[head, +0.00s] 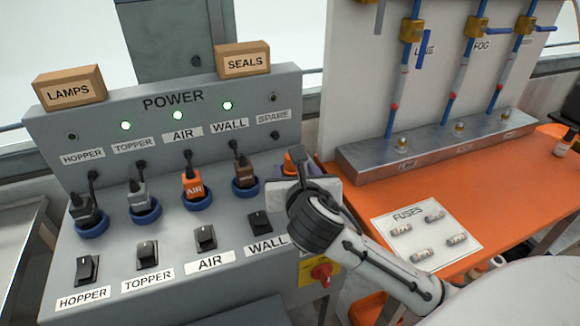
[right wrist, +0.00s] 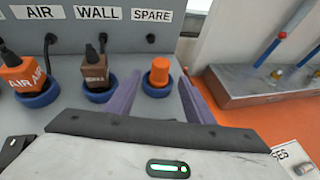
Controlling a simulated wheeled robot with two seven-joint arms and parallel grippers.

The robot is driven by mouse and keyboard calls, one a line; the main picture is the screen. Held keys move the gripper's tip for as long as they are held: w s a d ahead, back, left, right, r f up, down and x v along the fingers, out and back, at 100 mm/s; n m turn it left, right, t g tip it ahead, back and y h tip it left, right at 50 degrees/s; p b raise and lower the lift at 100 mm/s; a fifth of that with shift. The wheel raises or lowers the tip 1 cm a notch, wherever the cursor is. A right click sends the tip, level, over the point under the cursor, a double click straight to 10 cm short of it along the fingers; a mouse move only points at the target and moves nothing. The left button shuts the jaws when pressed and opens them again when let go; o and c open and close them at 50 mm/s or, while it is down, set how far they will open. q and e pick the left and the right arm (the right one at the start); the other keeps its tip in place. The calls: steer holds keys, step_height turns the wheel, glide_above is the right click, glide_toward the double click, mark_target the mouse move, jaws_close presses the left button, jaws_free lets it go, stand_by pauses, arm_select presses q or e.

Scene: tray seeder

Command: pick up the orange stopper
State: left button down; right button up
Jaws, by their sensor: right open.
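The orange stopper (right wrist: 159,70) stands upright in the blue-ringed spare socket (right wrist: 157,91) at the right end of the power panel. In the head view only part of the stopper (head: 289,164) shows, with my right gripper (head: 297,172) in front of it. In the right wrist view my right gripper (right wrist: 160,92) is open, with one purple finger on each side of the stopper and visible gaps between. The fingers are apart from it as far as I can see. My left gripper is not in view.
Left of the stopper, a brown plug (head: 243,175), an orange AIR plug (head: 193,184) and others with cords sit in blue rings. Switches (head: 205,237) line the front. A metal manifold (head: 440,145) and a fuses card (head: 427,232) lie on the orange bench (head: 520,185) at right.

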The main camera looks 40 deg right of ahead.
mark_target(292, 173)
steer(key=x, duration=0.5)
steer(key=shift+w+d, duration=0.2)
steer(key=shift+w, duration=0.05)
steer(key=c, duration=1.1)
steer(key=shift+c, duration=0.2)
